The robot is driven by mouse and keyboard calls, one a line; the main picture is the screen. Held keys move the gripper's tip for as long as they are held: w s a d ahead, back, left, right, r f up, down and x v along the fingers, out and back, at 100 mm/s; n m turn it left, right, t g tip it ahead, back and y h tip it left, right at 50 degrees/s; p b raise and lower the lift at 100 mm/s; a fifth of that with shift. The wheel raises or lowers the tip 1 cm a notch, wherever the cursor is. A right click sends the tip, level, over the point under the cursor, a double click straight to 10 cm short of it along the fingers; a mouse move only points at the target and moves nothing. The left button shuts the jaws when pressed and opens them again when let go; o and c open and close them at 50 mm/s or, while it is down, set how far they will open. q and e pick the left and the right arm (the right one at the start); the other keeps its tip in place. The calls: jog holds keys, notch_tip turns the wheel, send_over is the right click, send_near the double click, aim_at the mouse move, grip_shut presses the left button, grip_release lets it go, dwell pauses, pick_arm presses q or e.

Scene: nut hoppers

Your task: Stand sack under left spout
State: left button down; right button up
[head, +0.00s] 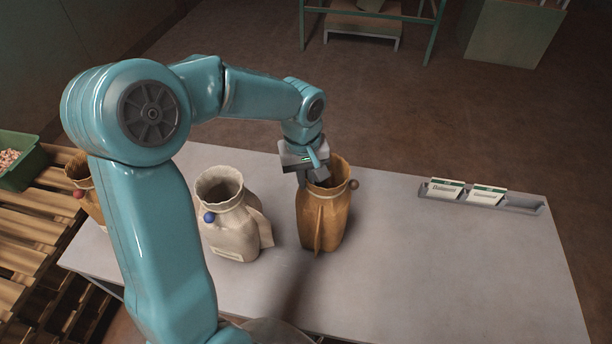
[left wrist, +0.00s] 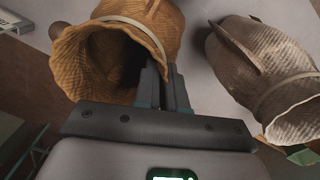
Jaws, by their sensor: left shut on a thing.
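A brown open-mouthed sack (head: 325,215) with a brown knob at its neck stands upright on the grey table (head: 440,270). My left gripper (head: 315,178) is at its mouth, shut on the left part of its rim. In the left wrist view my gripper's fingers (left wrist: 165,88) pinch the wall of the brown sack (left wrist: 120,45). A cream sack (head: 232,225) with a blue ball stands to its left, apart from it; it also shows in the left wrist view (left wrist: 265,70). I cannot make out a spout in either view. My right gripper is not in view.
Another brown sack (head: 88,195) with a red ball is partly hidden behind my arm, by slatted wood (head: 30,230). A green crate (head: 20,160) sits there. A card tray (head: 520,204) lies on the table's right. Beyond stand a green frame (head: 437,30) and a box (head: 510,35).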

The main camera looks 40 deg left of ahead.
pick_arm(q)
jog(key=shift+s+f, duration=0.1)
jog(key=shift+f, duration=0.1)
jog(key=c, duration=1.2)
grip_release()
jog(key=shift+r, duration=0.1)
